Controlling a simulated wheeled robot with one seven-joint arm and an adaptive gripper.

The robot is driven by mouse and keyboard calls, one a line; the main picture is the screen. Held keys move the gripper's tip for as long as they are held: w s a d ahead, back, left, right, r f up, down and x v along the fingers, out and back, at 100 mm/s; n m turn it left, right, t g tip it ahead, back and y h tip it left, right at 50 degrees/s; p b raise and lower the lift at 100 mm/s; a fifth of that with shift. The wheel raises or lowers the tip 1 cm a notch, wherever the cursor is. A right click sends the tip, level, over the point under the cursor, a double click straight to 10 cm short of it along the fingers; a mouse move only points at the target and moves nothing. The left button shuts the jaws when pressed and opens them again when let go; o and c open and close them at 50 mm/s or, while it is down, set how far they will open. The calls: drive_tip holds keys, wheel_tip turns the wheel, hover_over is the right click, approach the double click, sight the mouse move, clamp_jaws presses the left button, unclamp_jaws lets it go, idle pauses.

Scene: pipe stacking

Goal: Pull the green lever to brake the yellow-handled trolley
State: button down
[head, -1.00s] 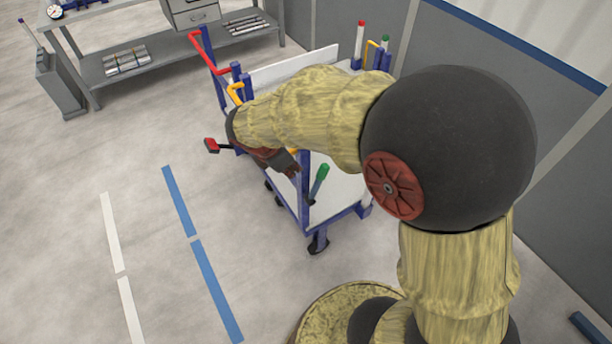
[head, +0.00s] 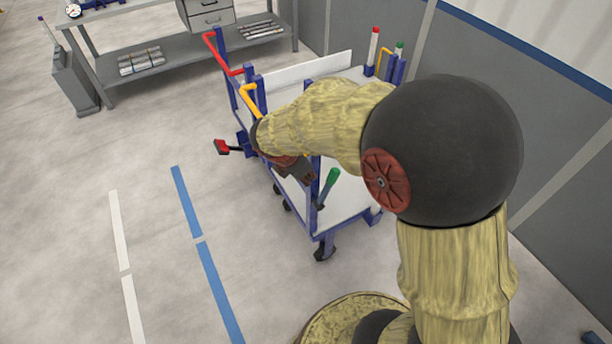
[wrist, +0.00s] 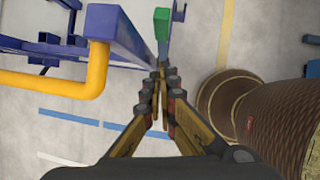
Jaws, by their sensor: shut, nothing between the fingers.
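The yellow-handled trolley has blue posts (head: 322,238) and a yellow handle (head: 250,102); that handle also shows in the wrist view (wrist: 97,72). A green lever (head: 329,183) slants up beside the trolley's near blue post. In the wrist view the green lever (wrist: 162,24) lies just beyond my fingertips, beside the blue post. My gripper (head: 307,179) is near the post, close to the lever, at its left in the head view. In the wrist view my gripper (wrist: 161,76) has its fingers together and empty. Contact with the lever is not clear.
A second trolley part with a red handle (head: 217,52) and a red pedal or lever (head: 222,147) stand behind and left. A grey shelf bench (head: 170,60) is at the back. Open floor with blue and white lines (head: 188,205) lies left; a grey wall (head: 560,150) is right.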

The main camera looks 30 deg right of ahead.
drive_tip(key=b, duration=0.2)
approach(327, 188)
wheel_tip(327, 188, down, 2)
drive_tip(key=a, duration=0.2)
drive_tip(key=d, duration=0.1)
drive_tip(key=w+d, duration=0.1)
drive_tip(key=d+b, duration=0.1)
drive_tip(key=d, duration=0.1)
drive_tip(key=shift+w+f, duration=0.4)
drive_tip(key=shift+r+p, duration=0.15)
drive_tip(key=shift+p, duration=0.45)
